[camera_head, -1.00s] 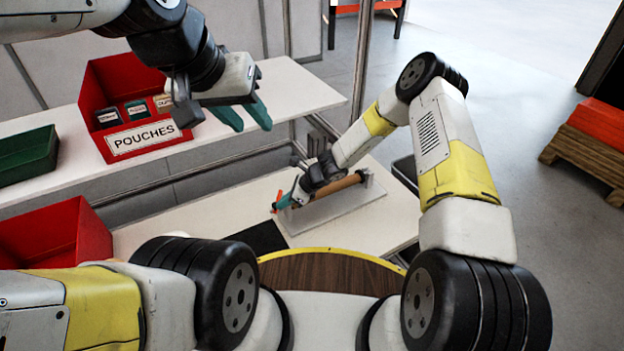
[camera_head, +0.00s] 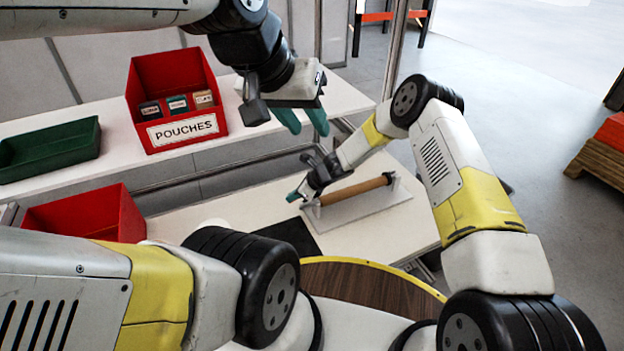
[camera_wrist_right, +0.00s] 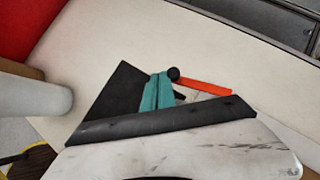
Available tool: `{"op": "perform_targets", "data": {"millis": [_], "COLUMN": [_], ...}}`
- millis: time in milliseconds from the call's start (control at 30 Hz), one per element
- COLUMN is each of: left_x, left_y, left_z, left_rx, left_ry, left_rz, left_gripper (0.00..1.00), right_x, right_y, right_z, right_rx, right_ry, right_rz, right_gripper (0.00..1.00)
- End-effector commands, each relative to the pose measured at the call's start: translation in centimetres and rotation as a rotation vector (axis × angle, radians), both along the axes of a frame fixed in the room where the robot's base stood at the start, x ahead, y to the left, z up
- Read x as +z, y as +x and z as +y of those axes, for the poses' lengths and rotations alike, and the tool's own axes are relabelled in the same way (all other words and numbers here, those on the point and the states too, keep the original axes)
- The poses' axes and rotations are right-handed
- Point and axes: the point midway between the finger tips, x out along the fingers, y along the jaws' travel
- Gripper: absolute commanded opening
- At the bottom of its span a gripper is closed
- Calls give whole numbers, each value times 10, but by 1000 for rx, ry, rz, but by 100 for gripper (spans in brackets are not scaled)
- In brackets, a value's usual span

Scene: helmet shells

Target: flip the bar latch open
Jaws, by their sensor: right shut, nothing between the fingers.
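An orange bar (camera_wrist_right: 205,87) with a round black knob (camera_wrist_right: 174,73) at one end shows in the right wrist view. It lies just right of my right gripper (camera_wrist_right: 157,92), whose teal fingers are shut together and empty. I cannot tell whether they touch the knob. In the head view my right gripper (camera_head: 293,197) is low over the worktable, at the left end of a pale plate (camera_head: 365,212) carrying a brown wooden bar (camera_head: 352,190). The orange bar cannot be made out there. My left gripper (camera_head: 303,122) is open and empty, higher up near the shelf.
A red bin labelled POUCHES (camera_head: 180,95) and a green tray (camera_head: 50,155) stand on the back shelf. Another red bin (camera_head: 90,215) is at the worktable's left. A black mat (camera_head: 285,238) lies left of the plate. The table's right front is clear.

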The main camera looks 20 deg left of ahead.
Motion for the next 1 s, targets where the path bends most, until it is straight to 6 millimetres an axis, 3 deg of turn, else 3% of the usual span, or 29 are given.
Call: {"op": "perform_targets", "data": {"millis": [1000], "left_x": [0], "left_y": [0], "left_z": [0], "left_rx": [0], "left_ry": [0], "left_rz": [0], "left_gripper": [36], "right_x": [0], "right_y": [5], "right_z": [11], "right_rx": [1], "right_ry": [0], "right_rz": [-1], "right_gripper": [0]}}
